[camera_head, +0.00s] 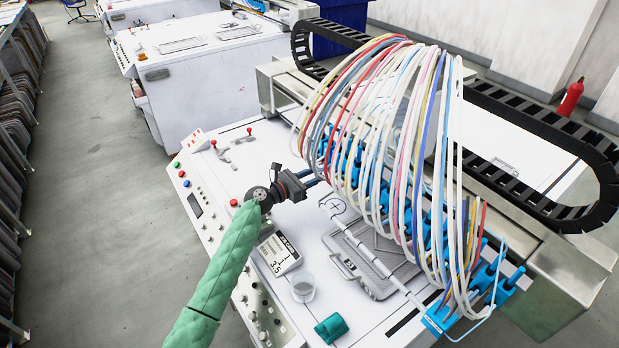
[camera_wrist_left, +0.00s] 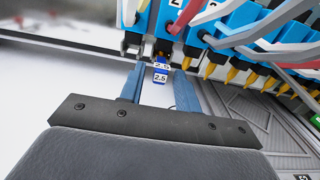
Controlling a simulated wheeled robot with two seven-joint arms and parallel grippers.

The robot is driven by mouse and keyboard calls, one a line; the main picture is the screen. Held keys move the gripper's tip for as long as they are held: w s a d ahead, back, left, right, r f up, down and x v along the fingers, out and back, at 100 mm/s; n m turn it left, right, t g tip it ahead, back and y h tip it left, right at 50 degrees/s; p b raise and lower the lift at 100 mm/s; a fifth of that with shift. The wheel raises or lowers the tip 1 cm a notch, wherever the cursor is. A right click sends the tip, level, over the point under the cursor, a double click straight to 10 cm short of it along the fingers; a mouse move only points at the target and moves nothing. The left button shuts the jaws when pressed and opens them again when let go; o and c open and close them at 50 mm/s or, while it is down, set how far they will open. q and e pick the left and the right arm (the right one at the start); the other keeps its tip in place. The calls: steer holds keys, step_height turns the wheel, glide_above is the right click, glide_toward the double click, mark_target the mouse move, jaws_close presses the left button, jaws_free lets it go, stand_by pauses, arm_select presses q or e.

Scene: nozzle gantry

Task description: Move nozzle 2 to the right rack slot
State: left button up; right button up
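My left gripper (camera_head: 314,180) reaches in at the far left end of the nozzle row; its two blue fingers (camera_wrist_left: 158,85) are apart in the left wrist view. A small blue-and-white tag marked 2.5 (camera_wrist_left: 160,76) shows between the fingertips, with visible gaps on both sides. Above it is a blue block labelled 2 (camera_wrist_left: 174,8), beside a row of blue blocks with yellow tips (camera_wrist_left: 230,72). In the head view, the hoses and gripper hide this nozzle. I cannot tell which place is the right rack slot. My right gripper is not in view.
Many coloured hoses (camera_head: 400,110) arch over the blue nozzle row, close to the gripper's right. A black cable chain (camera_head: 540,125) lies behind.

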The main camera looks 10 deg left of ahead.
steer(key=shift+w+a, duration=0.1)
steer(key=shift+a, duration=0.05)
arm_select(q)
jaws_close()
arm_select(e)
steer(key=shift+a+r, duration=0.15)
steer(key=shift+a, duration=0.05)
arm_select(q)
steer(key=shift+r+p, duration=0.25)
steer(key=shift+p, duration=0.15)
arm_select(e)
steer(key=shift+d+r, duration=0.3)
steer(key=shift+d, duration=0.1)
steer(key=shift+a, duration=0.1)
arm_select(q)
steer(key=shift+s+a, duration=0.1)
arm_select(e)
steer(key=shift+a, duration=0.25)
arm_select(q)
steer(key=shift+s+a, duration=0.1)
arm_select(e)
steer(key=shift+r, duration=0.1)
